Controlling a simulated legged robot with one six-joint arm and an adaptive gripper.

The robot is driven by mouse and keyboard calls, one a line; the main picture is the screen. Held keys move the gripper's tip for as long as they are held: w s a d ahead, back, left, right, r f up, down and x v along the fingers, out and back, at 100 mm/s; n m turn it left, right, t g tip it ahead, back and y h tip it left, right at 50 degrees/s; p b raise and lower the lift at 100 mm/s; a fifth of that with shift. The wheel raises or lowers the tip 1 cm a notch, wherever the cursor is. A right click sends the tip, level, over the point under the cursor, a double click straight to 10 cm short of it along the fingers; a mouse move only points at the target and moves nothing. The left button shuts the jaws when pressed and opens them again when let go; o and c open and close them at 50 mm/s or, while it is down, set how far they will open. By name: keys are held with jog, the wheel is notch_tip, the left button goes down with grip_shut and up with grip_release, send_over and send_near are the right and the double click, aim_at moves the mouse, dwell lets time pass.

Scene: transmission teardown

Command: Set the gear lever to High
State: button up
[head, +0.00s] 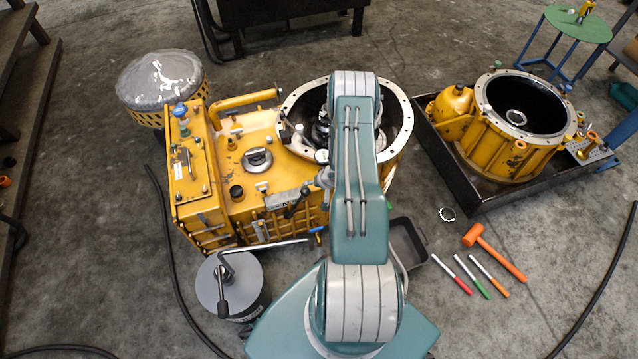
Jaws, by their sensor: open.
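The yellow transmission housing (215,225) stands upright on the floor at center left, with a large round flanged opening at its right end. My gripper (294,207) shows as a small dark shape low over the housing's front right edge, left of my arm. My arm covers part of it. It is open, and I see nothing held in it. A short grey bar (278,200), possibly the gear lever, lies right beside the fingertips. I cannot tell whether they touch or which setting it is in.
A second yellow housing (515,150) sits in a dark tray (470,203) at right. An orange mallet (495,252) and several colored tools lie on the floor. A grey drum (232,290) with a bent handle stands at front left. Cables cross the floor.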

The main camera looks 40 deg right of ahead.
jog(key=shift+v, duration=2.4)
jog(key=shift+f, duration=0.1)
